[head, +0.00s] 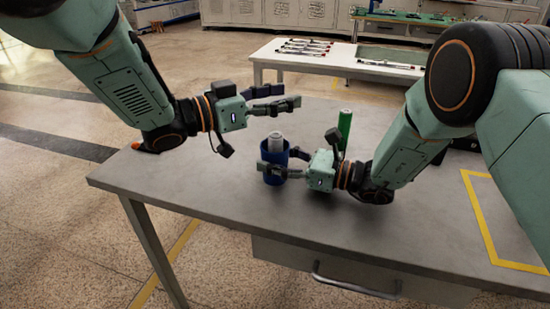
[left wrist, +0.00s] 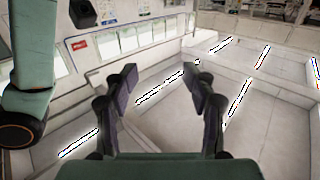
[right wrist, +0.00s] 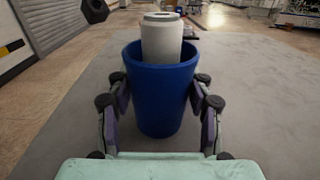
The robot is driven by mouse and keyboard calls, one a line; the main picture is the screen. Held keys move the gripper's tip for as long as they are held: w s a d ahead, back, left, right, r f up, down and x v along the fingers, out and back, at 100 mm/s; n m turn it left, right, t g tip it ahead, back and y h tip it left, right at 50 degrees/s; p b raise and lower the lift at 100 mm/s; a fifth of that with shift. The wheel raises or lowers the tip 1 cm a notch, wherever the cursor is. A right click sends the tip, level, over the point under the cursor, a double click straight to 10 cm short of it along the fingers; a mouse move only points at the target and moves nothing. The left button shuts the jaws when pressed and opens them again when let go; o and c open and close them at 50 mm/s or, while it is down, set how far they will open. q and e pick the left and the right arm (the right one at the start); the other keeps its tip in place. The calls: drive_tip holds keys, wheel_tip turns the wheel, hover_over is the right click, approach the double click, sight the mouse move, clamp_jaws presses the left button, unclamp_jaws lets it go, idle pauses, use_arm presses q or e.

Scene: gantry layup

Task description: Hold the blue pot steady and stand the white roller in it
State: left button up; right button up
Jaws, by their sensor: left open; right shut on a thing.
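The blue pot (head: 273,168) stands upright on the grey table. The white roller (head: 276,141) stands inside it, its upper part showing above the rim; its lower end is hidden. In the right wrist view the pot (right wrist: 158,100) is between the fingers and the roller (right wrist: 161,40) rises from it. My right gripper (head: 292,163) is shut on the blue pot from the right. My left gripper (head: 276,98) is open and empty, above and apart from the roller. The left wrist view shows its spread fingers (left wrist: 160,80) with nothing between them.
A green cylinder (head: 344,130) stands on the table (head: 220,205) behind my right gripper. Yellow tape (head: 482,215) marks the table's right side. The table's left part is clear. A white bench (head: 340,62) with several parts stands behind.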

use_arm(q)
drive_tip(key=v, duration=1.2)
use_arm(e)
drive_tip(key=o, duration=1.2)
drive_tip(key=shift+d, duration=0.1)
drive_tip(key=v, duration=1.2)
drive_tip(key=shift+a, duration=0.2)
